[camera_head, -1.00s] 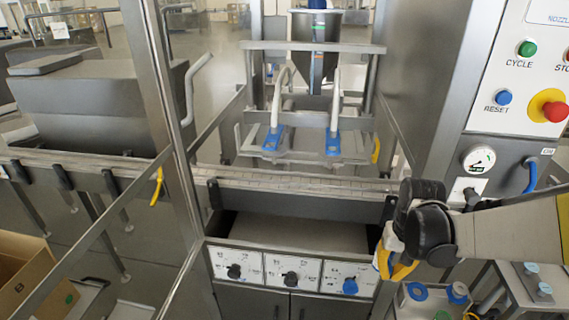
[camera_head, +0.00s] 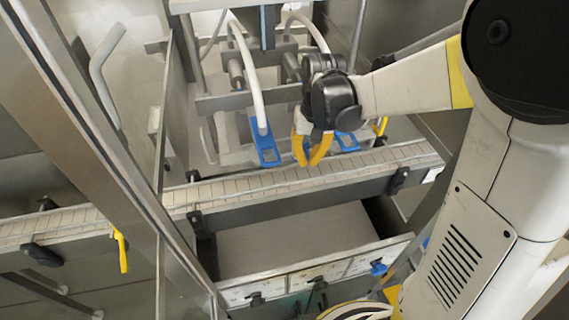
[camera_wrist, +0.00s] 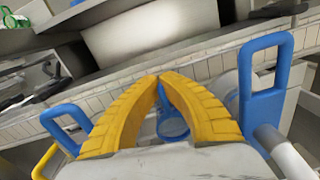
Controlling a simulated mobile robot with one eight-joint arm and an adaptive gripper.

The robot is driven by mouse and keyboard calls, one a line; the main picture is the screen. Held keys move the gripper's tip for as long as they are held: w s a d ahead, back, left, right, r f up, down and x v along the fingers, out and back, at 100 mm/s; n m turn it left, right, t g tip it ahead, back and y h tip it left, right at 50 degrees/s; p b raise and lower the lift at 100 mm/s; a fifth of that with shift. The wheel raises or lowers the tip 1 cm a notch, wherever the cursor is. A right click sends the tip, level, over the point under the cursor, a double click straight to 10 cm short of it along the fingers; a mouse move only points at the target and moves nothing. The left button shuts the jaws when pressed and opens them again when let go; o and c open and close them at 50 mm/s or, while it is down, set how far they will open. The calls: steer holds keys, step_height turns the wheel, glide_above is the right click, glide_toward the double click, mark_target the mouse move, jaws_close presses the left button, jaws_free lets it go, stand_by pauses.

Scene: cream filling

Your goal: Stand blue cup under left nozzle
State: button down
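My gripper (camera_head: 310,160) has its yellow fingers over the conveyor, between the left nozzle (camera_head: 265,140) and the right nozzle (camera_head: 347,141). In the wrist view its fingertips (camera_wrist: 158,79) come close together. A blue rounded part of the blue cup (camera_wrist: 172,127) shows between the fingers, and the gripper appears shut on it. The fingers hide much of the cup, and I cannot make it out in the head view. In the wrist view the left nozzle (camera_wrist: 243,105) is at the right and the right nozzle (camera_wrist: 63,108) at the left.
The conveyor (camera_head: 240,190) runs across below the nozzles, with a raised rail on its near side. An open bay (camera_head: 290,240) and a knob panel lie in front. A metal frame post (camera_head: 80,120) stands at the left. A yellow handle (camera_head: 381,126) is beyond the right nozzle.

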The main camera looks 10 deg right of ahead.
step_height(320, 180, down, 10)
steer(key=b, duration=0.3)
steer(key=shift+r, duration=0.25)
steer(key=shift+s, duration=0.1)
steer(key=shift+f, duration=0.15)
steer(key=c, duration=1.6)
jaws_free()
